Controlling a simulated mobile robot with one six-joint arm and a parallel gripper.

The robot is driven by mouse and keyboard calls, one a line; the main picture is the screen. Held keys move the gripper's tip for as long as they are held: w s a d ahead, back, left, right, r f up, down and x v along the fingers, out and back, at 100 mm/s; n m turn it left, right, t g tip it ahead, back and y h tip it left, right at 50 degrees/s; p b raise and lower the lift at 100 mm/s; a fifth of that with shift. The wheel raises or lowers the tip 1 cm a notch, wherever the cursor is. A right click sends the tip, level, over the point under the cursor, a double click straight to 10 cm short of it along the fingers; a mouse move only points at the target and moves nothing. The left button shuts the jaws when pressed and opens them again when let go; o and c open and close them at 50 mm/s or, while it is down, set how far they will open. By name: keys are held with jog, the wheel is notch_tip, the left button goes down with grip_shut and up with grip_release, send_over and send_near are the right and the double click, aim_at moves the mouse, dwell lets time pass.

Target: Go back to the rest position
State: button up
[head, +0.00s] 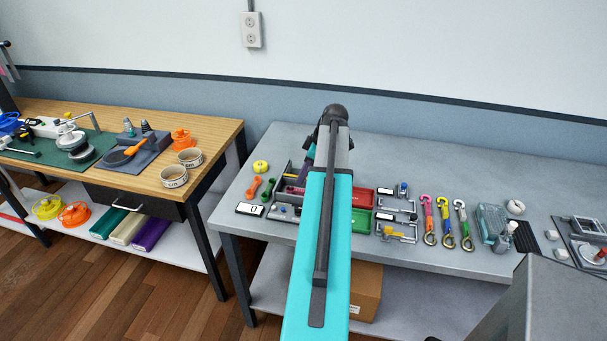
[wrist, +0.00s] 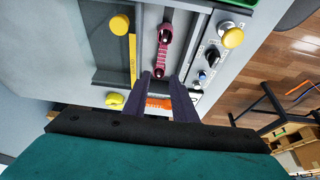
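My gripper (wrist: 160,76) shows in the wrist view as two dark fingers with a clear gap between their tips. It looks open, and I see nothing held. It hangs over a grey compartment tray (wrist: 104,76). A dark red, strap-like piece (wrist: 163,45) lies in the tray ahead of the fingertips, apart from them. An orange item (wrist: 158,102) shows through the gap, seemingly below the fingers. In the head view my teal arm reaches forward over the grey bench (head: 430,160) and hides most of the gripper and part of the tray (head: 283,212).
Right are red (head: 361,198) and green (head: 361,221) bins, clamps, several hooked straps (head: 445,222) and a clear box (head: 492,224). A wooden bench (head: 215,130) stands left.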

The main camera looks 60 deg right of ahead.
jog(key=shift+r, duration=0.45)
jog(key=c, duration=0.4)
jog(key=shift+r+p, duration=1.35)
jog(key=shift+r, duration=1.15)
jog(key=shift+s+f, duration=0.1)
